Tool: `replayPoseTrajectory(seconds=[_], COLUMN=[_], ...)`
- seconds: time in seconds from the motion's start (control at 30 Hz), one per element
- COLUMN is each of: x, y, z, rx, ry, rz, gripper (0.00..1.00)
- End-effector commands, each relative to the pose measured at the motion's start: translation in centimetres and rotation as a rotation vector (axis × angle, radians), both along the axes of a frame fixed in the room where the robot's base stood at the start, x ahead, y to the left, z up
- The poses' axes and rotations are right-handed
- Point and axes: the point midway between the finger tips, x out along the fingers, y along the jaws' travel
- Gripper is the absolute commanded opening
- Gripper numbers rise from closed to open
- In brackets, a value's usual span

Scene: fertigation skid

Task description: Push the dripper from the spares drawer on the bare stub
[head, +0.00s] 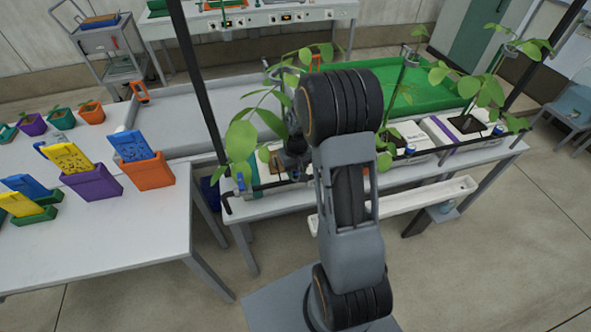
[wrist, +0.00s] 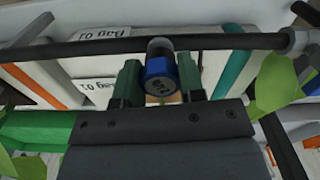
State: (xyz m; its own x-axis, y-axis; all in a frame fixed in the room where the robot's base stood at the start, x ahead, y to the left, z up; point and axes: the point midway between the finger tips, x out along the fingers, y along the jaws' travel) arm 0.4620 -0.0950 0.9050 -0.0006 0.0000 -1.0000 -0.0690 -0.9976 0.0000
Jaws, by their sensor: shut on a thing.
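My gripper (wrist: 160,84) has its two green fingers shut on a blue dripper (wrist: 160,67) with dark marks on its end face. The dripper is at the black supply pipe (wrist: 230,42), in front of it in the wrist view. A pale grey round piece (wrist: 160,43) shows at the dripper's far end, over the pipe; I cannot tell if it is the bare stub or part of the dripper, nor whether the dripper is seated. In the head view my arm hides most of the gripper and the dripper.
Leafy plants (head: 242,138) stand close to my arm. Another blue fitting (head: 409,149) is farther right along the pipe. A white table (head: 95,240) with coloured bins stands left.

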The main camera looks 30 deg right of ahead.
Motion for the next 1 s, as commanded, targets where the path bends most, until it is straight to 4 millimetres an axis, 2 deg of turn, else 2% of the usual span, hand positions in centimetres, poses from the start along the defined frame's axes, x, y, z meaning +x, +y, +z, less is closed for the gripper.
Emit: replayPoseTrajectory(seconds=[1.0], x=[0.0], y=[0.0], z=[-0.7], rx=[0.0], ry=[0.0], rz=[0.0], gripper=[0.14])
